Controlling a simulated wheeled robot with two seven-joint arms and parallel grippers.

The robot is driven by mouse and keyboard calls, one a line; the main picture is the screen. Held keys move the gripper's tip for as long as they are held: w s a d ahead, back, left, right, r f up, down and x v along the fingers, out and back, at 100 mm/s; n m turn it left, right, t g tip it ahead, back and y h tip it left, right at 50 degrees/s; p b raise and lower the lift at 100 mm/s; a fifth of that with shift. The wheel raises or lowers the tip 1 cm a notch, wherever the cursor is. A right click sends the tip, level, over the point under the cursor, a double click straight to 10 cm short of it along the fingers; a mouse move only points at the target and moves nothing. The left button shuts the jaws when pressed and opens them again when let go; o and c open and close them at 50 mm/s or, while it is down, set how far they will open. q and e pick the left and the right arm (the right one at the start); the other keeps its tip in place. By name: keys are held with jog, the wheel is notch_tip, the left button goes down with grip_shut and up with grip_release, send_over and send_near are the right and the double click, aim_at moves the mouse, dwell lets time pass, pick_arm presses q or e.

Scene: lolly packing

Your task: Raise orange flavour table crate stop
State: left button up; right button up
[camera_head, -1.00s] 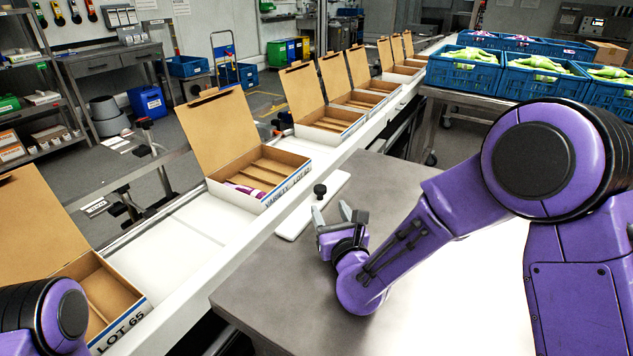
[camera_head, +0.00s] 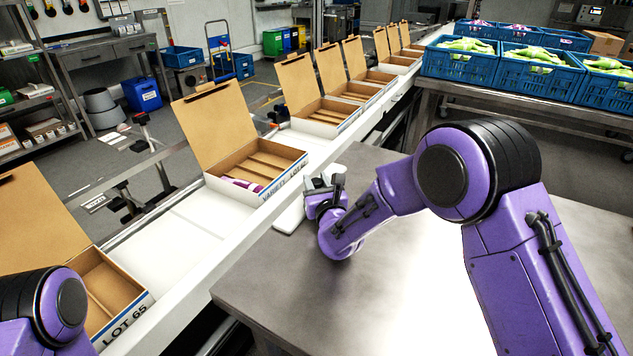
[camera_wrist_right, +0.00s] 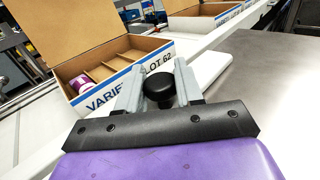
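A white plate (camera_head: 290,216) with a black knob lies at the left edge of the grey table, beside the conveyor. The black knob (camera_wrist_right: 159,86) shows in the right wrist view; in the head view my right gripper hides it. My right gripper (camera_head: 325,184) is at the plate. Its two grey fingers (camera_wrist_right: 159,80) are apart, one on each side of the knob; I cannot tell whether they touch it. I see no orange crate or label. My left gripper is out of view; only part of my left arm shows at the lower left.
Open cardboard boxes stand along the white conveyor; the nearest middle box (camera_head: 285,188) holds a purple item. Blue crates (camera_head: 457,68) with green and purple contents stand on the back-right table. The grey table (camera_head: 285,290) is otherwise clear.

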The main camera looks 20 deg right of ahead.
jog(key=shift+r, duration=0.2)
jog(key=shift+w+a+r+n+g+p, duration=0.1)
jog(key=shift+w+r+n+g+p, duration=0.25)
jog(key=shift+p, duration=0.45)
jog(key=g+p, duration=0.1)
jog(key=p, duration=0.1)
jog(key=a+r+n+g+p, duration=0.1)
jog(key=p, duration=0.1)
jog(key=w+n+g+p, duration=0.1)
jog(key=p, duration=0.1)
jog(key=shift+a+r+h, duration=0.15)
jog(key=shift+r+h, duration=0.15)
jog(key=shift+h, duration=0.1)
jog(key=w+a+f+n+g+h, duration=0.2)
jog(key=w+a+n+g+h, duration=0.2)
jog(key=g, duration=0.4)
jog(key=shift+f+n+h, duration=0.3)
jog(key=shift+n+h, duration=0.5)
jog(key=shift+n, duration=0.35)
